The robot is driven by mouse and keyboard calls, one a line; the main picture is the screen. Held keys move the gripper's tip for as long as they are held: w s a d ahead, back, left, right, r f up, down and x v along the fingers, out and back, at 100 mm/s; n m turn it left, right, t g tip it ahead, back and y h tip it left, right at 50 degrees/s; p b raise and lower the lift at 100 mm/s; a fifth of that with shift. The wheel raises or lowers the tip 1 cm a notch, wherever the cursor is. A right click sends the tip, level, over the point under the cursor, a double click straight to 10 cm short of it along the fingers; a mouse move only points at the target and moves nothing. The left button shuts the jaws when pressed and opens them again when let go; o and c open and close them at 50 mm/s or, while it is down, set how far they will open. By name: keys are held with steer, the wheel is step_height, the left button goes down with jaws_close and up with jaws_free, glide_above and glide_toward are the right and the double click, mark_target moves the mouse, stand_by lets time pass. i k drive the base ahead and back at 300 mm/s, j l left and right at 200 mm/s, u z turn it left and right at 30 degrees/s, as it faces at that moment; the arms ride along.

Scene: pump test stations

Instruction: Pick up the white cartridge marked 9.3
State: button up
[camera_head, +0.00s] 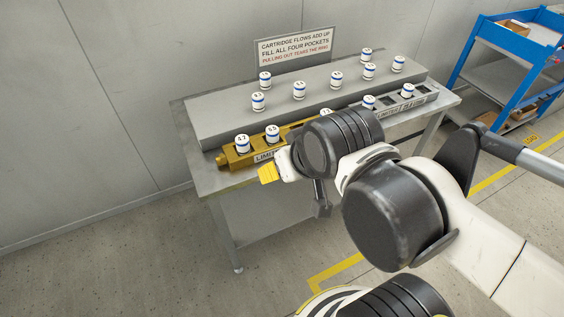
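Several white cartridges with blue bands and small number labels stand upright on the bench. I cannot make out which one reads 9.3. Some stand on the grey raised shelf (220,118), among them a front-left cartridge (258,101), a middle one (299,90) and a far-right one (398,63). Others sit in the grey block (425,99) at the right. My arm crosses in front of the bench and hides part of both blocks. My gripper (268,173) shows as a yellow tip by the bench's front edge; its opening is unclear.
A sign (294,47) stands behind the shelf. A blue cart (504,69) with boxes stands at the right. Yellow tape (335,273) marks the floor. The floor left of the bench is clear.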

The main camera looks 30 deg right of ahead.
mark_target(257, 98)
steer(key=i+j+z, duration=0.15)
steer(key=j+z, duration=0.15)
steer(key=z, duration=0.15)
steer(key=i+j+z, duration=0.15)
steer(key=j+z, duration=0.55)
steer(key=z, duration=0.2)
steer(key=j+z, duration=0.9)
steer(key=l, duration=0.1)
